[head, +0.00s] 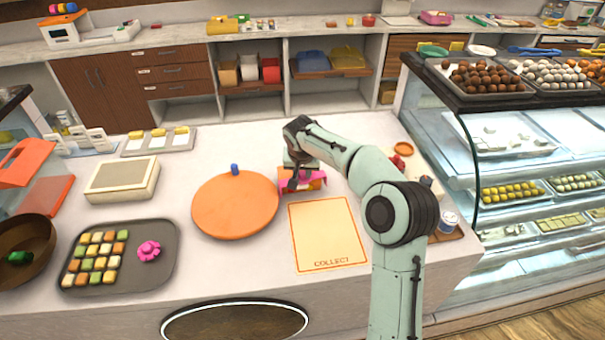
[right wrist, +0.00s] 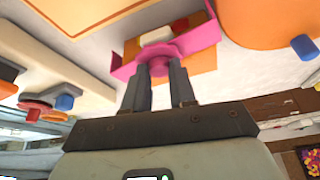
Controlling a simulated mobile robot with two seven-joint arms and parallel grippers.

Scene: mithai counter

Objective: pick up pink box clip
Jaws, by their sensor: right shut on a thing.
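The pink and orange box (head: 318,184) stands on the counter, between the orange round board and the dark base of my arm's reach; it also shows in the right wrist view (right wrist: 204,38). The pink clip (right wrist: 158,66), a rounded piece with a knob, is at the box in the right wrist view. My right gripper (head: 297,184) points down at the box, and its fingers (right wrist: 164,84) are shut on the clip's knob. In the head view the gripper hides the clip. I cannot tell whether the clip is still attached to the box. My left gripper is not in view.
The orange round board (head: 235,207) with a blue knob (head: 235,169) lies left of the box. A COLLECT mat (head: 327,233) lies bare in front. A grey tray (head: 165,270) holds sweets and a pink flower-shaped piece (head: 149,250). A glass display case (head: 450,140) stands at right.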

